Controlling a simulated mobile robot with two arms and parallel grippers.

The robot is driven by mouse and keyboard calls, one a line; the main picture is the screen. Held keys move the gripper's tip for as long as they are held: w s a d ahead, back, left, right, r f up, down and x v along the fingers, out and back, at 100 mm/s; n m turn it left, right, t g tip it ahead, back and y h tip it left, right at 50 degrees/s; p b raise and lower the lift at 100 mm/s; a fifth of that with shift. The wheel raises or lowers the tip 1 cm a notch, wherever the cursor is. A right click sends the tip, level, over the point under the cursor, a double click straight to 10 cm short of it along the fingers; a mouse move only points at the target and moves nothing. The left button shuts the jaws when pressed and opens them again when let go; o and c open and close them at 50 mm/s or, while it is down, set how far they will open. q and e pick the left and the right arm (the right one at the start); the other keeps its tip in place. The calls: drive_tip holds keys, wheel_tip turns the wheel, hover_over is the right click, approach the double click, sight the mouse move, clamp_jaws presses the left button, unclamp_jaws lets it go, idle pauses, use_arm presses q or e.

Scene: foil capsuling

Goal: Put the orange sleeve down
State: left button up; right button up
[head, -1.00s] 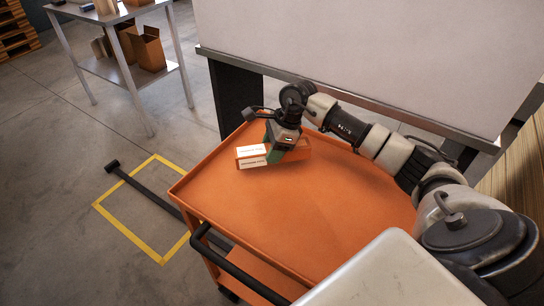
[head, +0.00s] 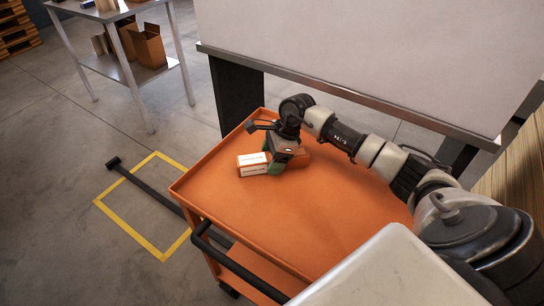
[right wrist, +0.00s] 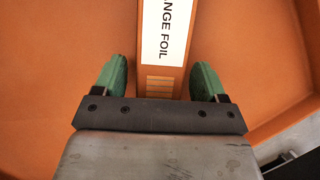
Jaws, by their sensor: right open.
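The orange sleeve (head: 253,170) is a box-shaped orange pack with a white label, on the orange cart's top tray (head: 290,222) near its far left part. In the right wrist view the sleeve (right wrist: 160,82) shows the label text "NGE FOIL" and runs between the fingers. My right gripper (head: 273,158) is over the sleeve and hides part of it in the head view. Its green fingertips (right wrist: 157,77) stand on either side with a visible gap at each, so it is open around the sleeve. My left gripper is not in view.
The tray has a raised rim and is clear around the sleeve. A metal table (head: 110,15) with cardboard boxes is at back left. A yellow floor outline (head: 128,232) lies left of the cart.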

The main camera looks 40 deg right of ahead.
drive_tip(key=shift+r, duration=0.1)
drive_tip(key=b+v, duration=0.1)
drive_tip(key=v, duration=1.1)
drive_tip(key=shift+s+d, duration=0.1)
